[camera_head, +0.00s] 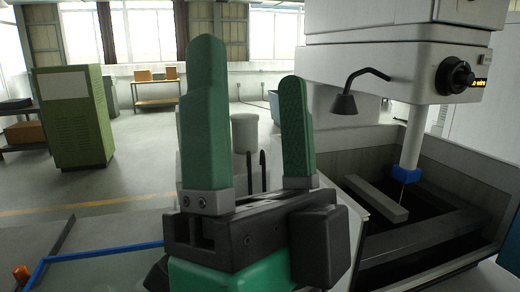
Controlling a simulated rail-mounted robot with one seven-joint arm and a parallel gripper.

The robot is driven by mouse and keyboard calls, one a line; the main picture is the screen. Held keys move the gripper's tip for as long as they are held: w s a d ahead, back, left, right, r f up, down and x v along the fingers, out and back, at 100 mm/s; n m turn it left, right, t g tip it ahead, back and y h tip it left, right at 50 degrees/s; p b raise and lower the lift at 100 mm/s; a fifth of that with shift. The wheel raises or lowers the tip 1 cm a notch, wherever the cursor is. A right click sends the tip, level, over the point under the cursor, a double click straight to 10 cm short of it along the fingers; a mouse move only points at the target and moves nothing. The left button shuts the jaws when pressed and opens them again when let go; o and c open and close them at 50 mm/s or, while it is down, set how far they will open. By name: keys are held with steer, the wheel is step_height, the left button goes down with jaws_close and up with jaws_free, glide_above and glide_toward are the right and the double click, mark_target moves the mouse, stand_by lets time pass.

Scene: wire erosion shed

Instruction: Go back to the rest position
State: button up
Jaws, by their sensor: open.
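My gripper (252,118) stands large in the middle of the head view, its two green fingers pointing up and well apart. Nothing is held between the fingers. They are mounted on a dark jaw block over a green body. The gripper hides part of the floor and a pale round container behind it.
A wire erosion machine (400,70) stands at the right, with a dark open tank (470,190), a lamp (345,100) and a grey bar (372,197). A green cabinet (72,125) is at the left. A table (157,92) with boxes is behind. The left floor is mostly clear.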

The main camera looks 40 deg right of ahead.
steer(key=w+a+f+n+g+y+p, duration=0.1)
steer(key=w+a+f+n+y, duration=0.25)
steer(key=a+n+y, duration=0.5)
steer(key=w+a+f+n+y+p, duration=0.1)
steer(key=w+a+f+n+y, duration=0.1)
steer(key=a+f+n+y, duration=0.45)
step_height(320, 180, up, 39)
steer(key=a+y+p, duration=0.1)
steer(key=y+p, duration=0.1)
steer(key=p, duration=3.5)
steer(key=shift+a+r+n, duration=0.2)
steer(key=shift+a+n, duration=0.1)
steer(key=shift+a, duration=0.1)
